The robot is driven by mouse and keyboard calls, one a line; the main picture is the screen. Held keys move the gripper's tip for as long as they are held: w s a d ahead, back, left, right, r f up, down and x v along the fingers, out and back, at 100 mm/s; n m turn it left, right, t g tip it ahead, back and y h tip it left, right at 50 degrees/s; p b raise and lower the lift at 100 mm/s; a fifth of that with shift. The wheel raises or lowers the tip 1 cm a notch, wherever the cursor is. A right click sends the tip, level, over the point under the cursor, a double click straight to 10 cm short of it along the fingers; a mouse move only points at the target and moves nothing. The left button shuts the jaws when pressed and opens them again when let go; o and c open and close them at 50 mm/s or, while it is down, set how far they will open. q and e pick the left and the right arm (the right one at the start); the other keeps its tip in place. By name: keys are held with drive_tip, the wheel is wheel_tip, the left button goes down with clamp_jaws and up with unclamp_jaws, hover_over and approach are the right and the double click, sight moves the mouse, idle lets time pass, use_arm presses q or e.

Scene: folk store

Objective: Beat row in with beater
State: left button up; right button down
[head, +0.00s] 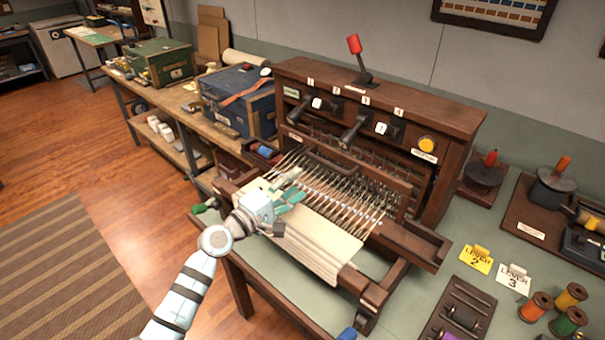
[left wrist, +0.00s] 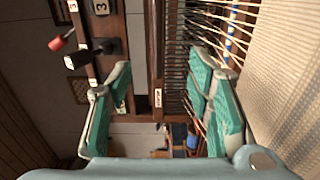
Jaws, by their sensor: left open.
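The wooden loom (head: 465,120) stands on the bench, with cream woven cloth (head: 320,240) at its front and warp threads (head: 345,195) running back from it. A dark wooden bar with a handle (head: 325,166), which looks like the beater, lies across behind the threads. In the left wrist view, a wooden bar with a small white label (left wrist: 157,98) shows between my fingers; its text is too small to read. My left gripper (head: 291,197) is open and empty above the left part of the threads. Its teal pads show apart in the left wrist view (left wrist: 165,75). My right gripper is not in view.
A red-topped lever (head: 354,45), several dark levers and a yellow button (head: 427,144) are on the loom's upper frame. A blue box (head: 238,100) stands left of it.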

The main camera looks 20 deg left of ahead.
sight(323, 164)
use_arm(q)
drive_tip(key=b+x, duration=0.2)
drive_tip(key=x, duration=0.3)
drive_tip(key=shift+d+r, duration=0.15)
drive_tip(key=shift+d, duration=0.1)
drive_tip(key=b+x, duration=0.2)
drive_tip(key=x, duration=0.2)
drive_tip(key=shift+w, duration=0.1)
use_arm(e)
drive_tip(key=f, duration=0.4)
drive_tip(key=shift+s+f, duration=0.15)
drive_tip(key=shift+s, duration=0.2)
use_arm(q)
drive_tip(key=shift+w, duration=0.1)
clamp_jaws()
drive_tip(key=shift+a, duration=0.1)
